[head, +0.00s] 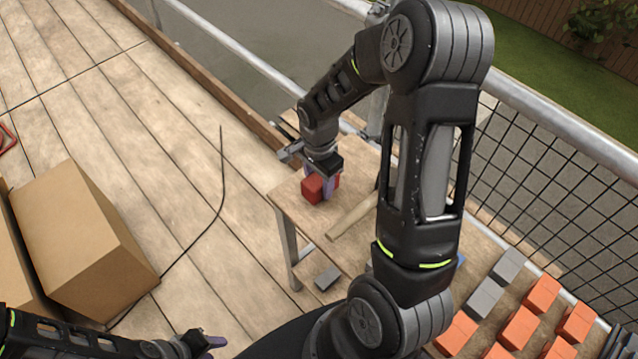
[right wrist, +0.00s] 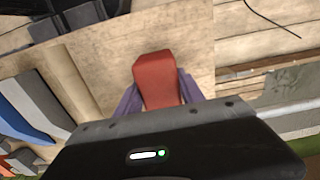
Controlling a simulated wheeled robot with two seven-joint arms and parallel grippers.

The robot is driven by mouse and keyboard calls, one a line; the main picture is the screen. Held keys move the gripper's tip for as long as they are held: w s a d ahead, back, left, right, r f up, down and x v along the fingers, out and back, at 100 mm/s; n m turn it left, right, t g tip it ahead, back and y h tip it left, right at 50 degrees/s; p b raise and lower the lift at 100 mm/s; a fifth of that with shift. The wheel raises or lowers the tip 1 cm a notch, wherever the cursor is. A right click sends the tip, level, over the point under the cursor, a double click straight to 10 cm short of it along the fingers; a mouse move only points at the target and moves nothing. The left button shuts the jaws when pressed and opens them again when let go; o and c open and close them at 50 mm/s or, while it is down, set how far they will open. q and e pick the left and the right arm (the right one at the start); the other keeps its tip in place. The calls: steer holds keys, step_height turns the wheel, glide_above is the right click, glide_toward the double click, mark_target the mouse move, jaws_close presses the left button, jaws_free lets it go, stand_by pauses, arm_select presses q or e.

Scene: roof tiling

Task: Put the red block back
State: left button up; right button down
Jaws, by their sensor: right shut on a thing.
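The red block (head: 313,188) is at the far left end of the wooden table (head: 288,201) in the head view. My right gripper (head: 322,184) is shut on it, with purple fingers on its two sides. In the right wrist view the red block (right wrist: 157,79) stands between the purple fingers (right wrist: 158,92), over the wooden tabletop. I cannot tell whether the block touches the tabletop. My left gripper (head: 207,342) is at the bottom left of the head view, away from the table; its finger opening is unclear.
A wooden handle (head: 352,216) lies on the table near the block. Orange tiles (head: 520,328) and grey tiles (head: 484,297) are at the lower right. A cardboard box (head: 80,240) stands on the deck at left, with a black cable (head: 222,185) beside it. A mesh railing (head: 560,150) runs behind the table.

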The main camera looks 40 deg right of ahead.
mark_target(319, 178)
steer(key=shift+f, duration=0.55)
steer(key=shift+f, duration=0.1)
steer(key=c, duration=0.7)
jaws_free()
step_height(319, 178, up, 12)
steer(key=shift+r, duration=0.1)
